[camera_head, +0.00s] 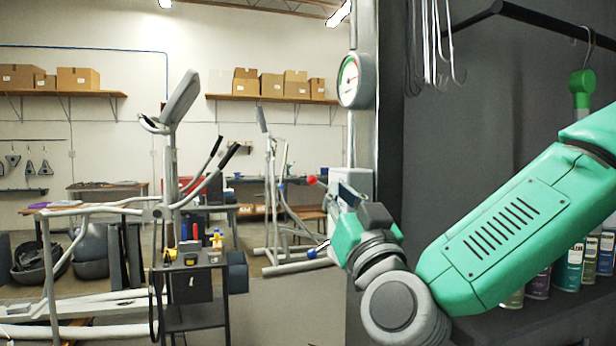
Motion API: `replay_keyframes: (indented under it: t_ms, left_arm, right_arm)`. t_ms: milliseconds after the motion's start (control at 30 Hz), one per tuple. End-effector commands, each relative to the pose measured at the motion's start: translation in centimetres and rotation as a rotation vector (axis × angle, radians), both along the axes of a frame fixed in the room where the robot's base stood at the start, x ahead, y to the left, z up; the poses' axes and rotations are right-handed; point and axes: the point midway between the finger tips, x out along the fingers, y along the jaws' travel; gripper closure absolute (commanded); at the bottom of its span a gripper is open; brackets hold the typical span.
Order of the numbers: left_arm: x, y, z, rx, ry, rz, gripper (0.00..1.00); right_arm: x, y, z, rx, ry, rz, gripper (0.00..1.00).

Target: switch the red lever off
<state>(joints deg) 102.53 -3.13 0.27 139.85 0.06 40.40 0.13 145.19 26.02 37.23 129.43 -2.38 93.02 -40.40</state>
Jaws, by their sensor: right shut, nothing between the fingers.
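The red lever's round knob (311,180) shows left of the dark panel's edge, on a short arm that points left from a light grey box (352,181) below the gauge. My right arm comes in from the right, with its wrist just below that box. The lever's mount is partly hidden by my wrist. My left gripper is not in view.
A round gauge (355,80) is on the post above the lever. Metal hooks (437,45) hang from a dark bar at the upper right. Spray cans (568,266) stand on a shelf behind my forearm. An elliptical machine (172,150) and a tool cart (190,262) stand at left.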

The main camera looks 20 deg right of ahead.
Motion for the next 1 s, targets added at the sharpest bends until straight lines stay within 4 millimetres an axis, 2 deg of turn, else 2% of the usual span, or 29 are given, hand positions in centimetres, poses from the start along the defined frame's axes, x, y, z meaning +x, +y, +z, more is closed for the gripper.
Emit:
replay_keyframes:
  t_ms: [233, 367, 467, 833, 1000]
  left_arm:
    - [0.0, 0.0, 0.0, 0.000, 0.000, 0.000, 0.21]
    - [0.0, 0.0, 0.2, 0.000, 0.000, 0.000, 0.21]
    - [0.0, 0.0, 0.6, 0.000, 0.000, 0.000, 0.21]
    - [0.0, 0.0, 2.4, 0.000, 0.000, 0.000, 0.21]
    - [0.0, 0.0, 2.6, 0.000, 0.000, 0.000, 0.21]
  right_arm:
    - [0.0, 0.0, 0.0, 0.000, 0.001, 0.000, 1.00]
    - [0.7, 0.0, 0.4, 0.001, 0.001, 0.000, 1.00]
    - [1.9, -0.1, 1.1, 0.002, 0.000, -0.001, 1.00]
    - [8.8, 0.0, 4.8, 0.000, 0.002, -0.001, 1.00]
    - [10.5, 0.2, 2.7, 0.000, 0.005, 0.002, 1.00]
